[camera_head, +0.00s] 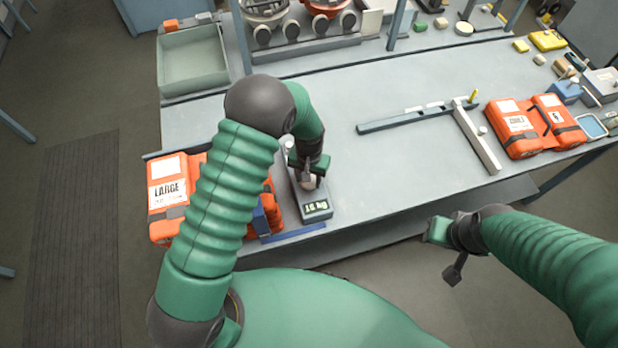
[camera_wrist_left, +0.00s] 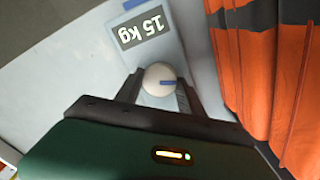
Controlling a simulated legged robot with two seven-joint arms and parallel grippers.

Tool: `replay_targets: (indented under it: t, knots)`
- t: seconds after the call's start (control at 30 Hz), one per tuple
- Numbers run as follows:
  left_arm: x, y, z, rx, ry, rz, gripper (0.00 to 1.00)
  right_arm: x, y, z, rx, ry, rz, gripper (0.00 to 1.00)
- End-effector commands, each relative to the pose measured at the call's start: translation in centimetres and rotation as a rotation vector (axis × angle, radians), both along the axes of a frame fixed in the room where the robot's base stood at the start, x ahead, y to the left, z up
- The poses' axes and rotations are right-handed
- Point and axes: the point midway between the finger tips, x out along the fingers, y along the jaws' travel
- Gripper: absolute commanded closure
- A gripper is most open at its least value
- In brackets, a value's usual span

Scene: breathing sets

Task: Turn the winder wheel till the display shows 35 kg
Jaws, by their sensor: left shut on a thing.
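A grey scale-like unit (camera_head: 318,196) stands near the front edge of the table. Its dark display (camera_head: 317,206) is too small to read surely in the head view, but the display (camera_wrist_left: 144,25) in the left wrist view reads 15 kg. The winder wheel is a pale round knob (camera_wrist_left: 159,76) with a blue mark, just below the display in that view. My left gripper (camera_head: 309,180) reaches down over the unit; its fingers (camera_wrist_left: 159,92) are shut on the wheel from both sides. My right gripper (camera_head: 447,248) hangs off the table's front edge, away from the unit; its fingers are unclear.
An orange pack marked LARGE (camera_head: 167,196) lies left of the unit, close beside my left gripper. Another orange pack (camera_head: 533,126) lies at the right, near an L-shaped grey frame (camera_head: 472,130). A tray (camera_head: 193,60) stands at the back left. The table's middle is clear.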

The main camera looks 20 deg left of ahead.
Motion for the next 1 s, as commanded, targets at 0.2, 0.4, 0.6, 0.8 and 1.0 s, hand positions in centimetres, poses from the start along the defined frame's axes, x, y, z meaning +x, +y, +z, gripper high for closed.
replay_targets:
  t: [0.2, 0.4, 0.6, 0.8, 1.0]
  knots:
    - [0.7, 0.0, 0.4, 0.000, -0.019, -0.002, 0.95, 0.0, 0.0, 0.0, 0.000, 0.000, 0.000, 0.66]
    - [0.7, 0.0, 0.4, 0.000, -0.018, -0.001, 0.48, 0.0, 0.0, 0.0, 0.000, 0.000, 0.000, 0.66]
    - [0.3, 0.0, 0.2, 0.000, -0.010, -0.001, 0.33, 0.0, 0.0, 0.0, 0.000, 0.000, 0.000, 0.66]
    - [0.2, 0.0, 0.2, 0.000, -0.006, -0.001, 0.33, 0.0, 0.0, 0.0, 0.000, 0.000, 0.000, 0.66]
    - [0.3, 0.0, 2.4, -0.001, -0.009, -0.002, 0.33, 0.0, 0.0, -0.8, 0.000, 0.000, 0.000, 0.66]
